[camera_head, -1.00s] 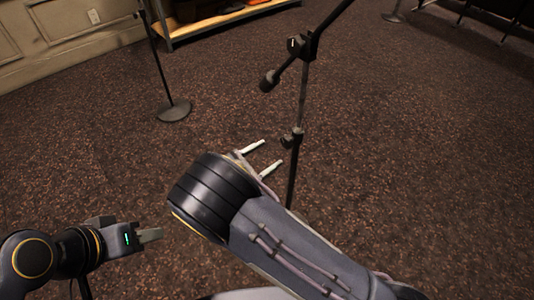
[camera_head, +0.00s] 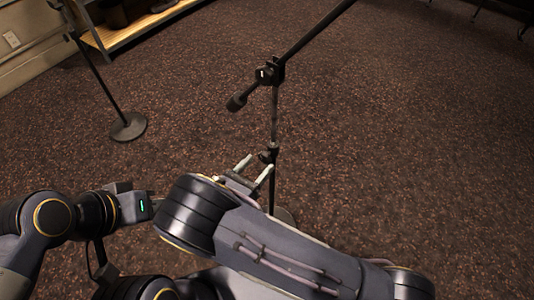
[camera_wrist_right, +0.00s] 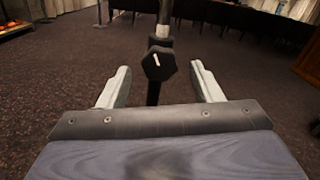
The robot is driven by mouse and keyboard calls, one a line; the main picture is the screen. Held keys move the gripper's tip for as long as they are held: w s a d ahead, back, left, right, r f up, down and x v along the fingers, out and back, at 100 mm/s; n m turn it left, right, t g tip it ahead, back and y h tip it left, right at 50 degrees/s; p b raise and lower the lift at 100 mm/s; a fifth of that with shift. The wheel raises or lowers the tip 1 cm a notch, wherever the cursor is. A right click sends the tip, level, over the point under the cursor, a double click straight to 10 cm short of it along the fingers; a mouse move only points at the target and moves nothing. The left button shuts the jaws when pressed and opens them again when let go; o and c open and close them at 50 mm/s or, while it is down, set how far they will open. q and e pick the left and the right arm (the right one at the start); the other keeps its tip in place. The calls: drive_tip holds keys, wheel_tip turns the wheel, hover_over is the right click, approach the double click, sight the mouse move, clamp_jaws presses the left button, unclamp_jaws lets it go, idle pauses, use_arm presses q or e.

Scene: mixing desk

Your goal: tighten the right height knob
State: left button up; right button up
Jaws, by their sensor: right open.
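A black microphone stand (camera_head: 274,115) rises in front of me, with a boom arm (camera_head: 312,32) slanting up to the right. The height knob (camera_head: 266,156) sits on the stand's pole just beyond my right gripper (camera_head: 254,165). In the right wrist view the knob (camera_wrist_right: 159,64) is a black faceted knob with a white mark, seen face-on between and beyond the two pale open fingers (camera_wrist_right: 160,84). The fingers do not touch it. A second knob (camera_head: 265,75) with a white mark sits at the boom joint. My left gripper (camera_head: 150,206) is at lower left, its fingers mostly hidden behind my right arm.
Another stand with a round base (camera_head: 129,127) stands at left. A shelf (camera_head: 140,25) is along the back wall. The stand's base (camera_head: 284,214) is partly hidden behind my right arm. The carpet (camera_head: 400,130) at right is clear.

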sight(263, 160)
drive_tip(key=shift+x, duration=2.1)
drive_tip(key=shift+a, duration=0.1)
drive_tip(key=c, duration=1)
drive_tip(key=shift+f, duration=0.1)
drive_tip(key=m+b, duration=0.4)
drive_tip(key=shift+f, duration=0.15)
drive_tip(key=shift+m+b, duration=0.45)
drive_tip(key=shift+m, duration=0.25)
drive_tip(key=shift+r, duration=0.25)
drive_tip(key=o, duration=1)
